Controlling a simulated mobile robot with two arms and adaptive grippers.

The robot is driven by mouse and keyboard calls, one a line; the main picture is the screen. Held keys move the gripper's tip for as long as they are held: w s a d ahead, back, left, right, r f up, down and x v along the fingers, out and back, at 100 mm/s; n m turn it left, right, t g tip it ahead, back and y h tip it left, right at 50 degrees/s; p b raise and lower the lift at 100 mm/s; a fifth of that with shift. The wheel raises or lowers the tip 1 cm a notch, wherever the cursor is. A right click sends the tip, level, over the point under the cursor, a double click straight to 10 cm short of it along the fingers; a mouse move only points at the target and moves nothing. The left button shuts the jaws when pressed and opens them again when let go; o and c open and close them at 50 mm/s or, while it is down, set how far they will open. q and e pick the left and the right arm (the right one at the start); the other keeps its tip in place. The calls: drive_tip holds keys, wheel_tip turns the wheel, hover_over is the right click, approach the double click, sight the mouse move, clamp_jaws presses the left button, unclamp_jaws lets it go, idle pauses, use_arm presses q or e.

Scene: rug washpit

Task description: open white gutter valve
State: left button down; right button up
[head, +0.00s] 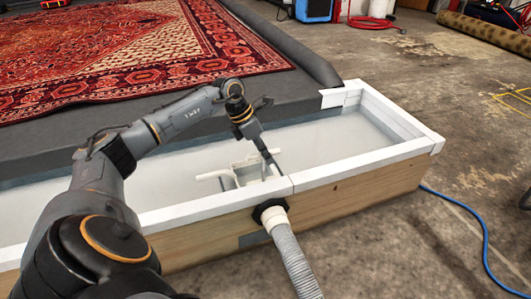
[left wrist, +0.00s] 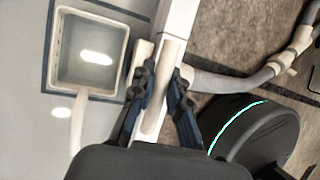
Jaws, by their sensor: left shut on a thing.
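The white gutter valve (head: 250,171) sits in the white-rimmed trough by its front wall, with a white pipe (head: 212,177) running left from it. My left gripper (head: 272,166) reaches down over the trough to the valve's right side. In the left wrist view my left gripper (left wrist: 163,78) has its dark fingers on either side of a pale bar, which appears to be the valve's handle (left wrist: 152,122); it is shut on it. The fingers hide part of the handle, so its exact angle is hard to tell. My right gripper is not in view.
A grey ribbed hose (head: 292,262) leaves the wooden front wall (head: 350,197) through a black fitting (head: 271,211). A red patterned rug (head: 110,45) lies behind. A blue hose (head: 486,245) runs on the floor at right.

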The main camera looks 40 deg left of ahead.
use_arm(q)
drive_tip(key=c, duration=1.3)
unclamp_jaws()
drive_tip(key=v, duration=1.2)
drive_tip(key=shift+s+f, duration=0.1)
